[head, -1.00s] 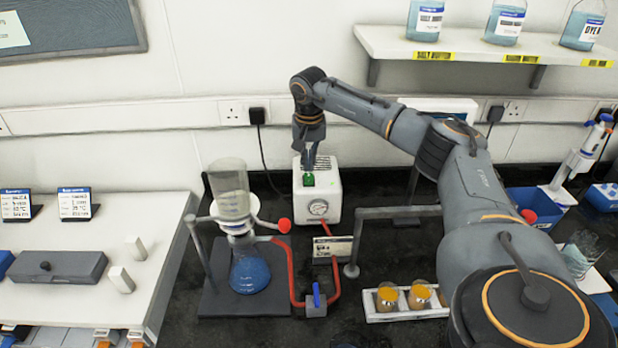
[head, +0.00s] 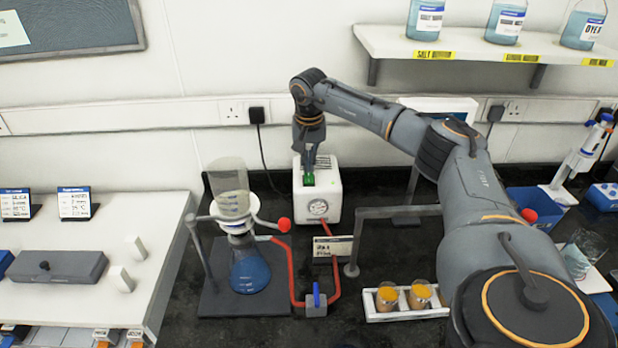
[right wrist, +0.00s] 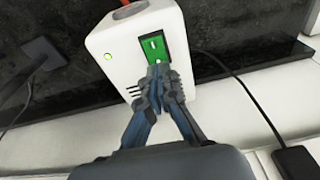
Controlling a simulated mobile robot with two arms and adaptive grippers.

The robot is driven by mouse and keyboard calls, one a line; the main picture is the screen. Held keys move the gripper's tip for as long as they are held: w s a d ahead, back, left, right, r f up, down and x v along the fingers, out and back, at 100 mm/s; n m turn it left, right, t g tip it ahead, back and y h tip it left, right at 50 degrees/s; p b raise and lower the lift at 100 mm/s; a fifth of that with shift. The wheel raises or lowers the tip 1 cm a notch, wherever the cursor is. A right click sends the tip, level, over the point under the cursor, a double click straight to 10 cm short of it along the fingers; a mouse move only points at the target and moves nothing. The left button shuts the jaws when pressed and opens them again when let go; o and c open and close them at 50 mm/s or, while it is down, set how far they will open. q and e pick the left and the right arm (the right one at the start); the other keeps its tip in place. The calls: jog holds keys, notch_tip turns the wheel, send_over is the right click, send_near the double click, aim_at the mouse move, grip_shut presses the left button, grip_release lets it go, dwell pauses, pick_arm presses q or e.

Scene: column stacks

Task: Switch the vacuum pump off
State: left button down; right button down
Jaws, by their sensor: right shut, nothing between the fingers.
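The white vacuum pump (head: 326,193) stands on the dark bench near the wall, with a round gauge on its front. Its green rocker switch (head: 308,179) is on the top; it also shows in the right wrist view (right wrist: 152,46), next to a lit green lamp (right wrist: 108,57). My right gripper (head: 308,167) points down at the switch; in the right wrist view its closed fingertips (right wrist: 157,72) are at the switch's near edge. I cannot tell whether they touch it. The gripper is shut and empty. My left gripper is not in view.
A filter flask (head: 249,272) with a funnel stands left of the pump, joined by red tubing to a blue-handled valve (head: 316,300). A metal stand (head: 352,268) and a tray of jars (head: 406,314) are to the right. A power cable hangs behind.

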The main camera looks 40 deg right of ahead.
aim_at(308, 175)
jog(key=shift+s+f+b, duration=0.1)
jog(key=shift+f+b, duration=0.25)
jog(key=shift+f, duration=0.5)
jog(key=shift+r, duration=0.1)
dwell(0.3)
jog(key=shift+r+p, duration=0.9)
jog(key=shift+p, duration=0.05)
notch_tip(308, 175, up, 5)
jog(key=p, duration=0.4)
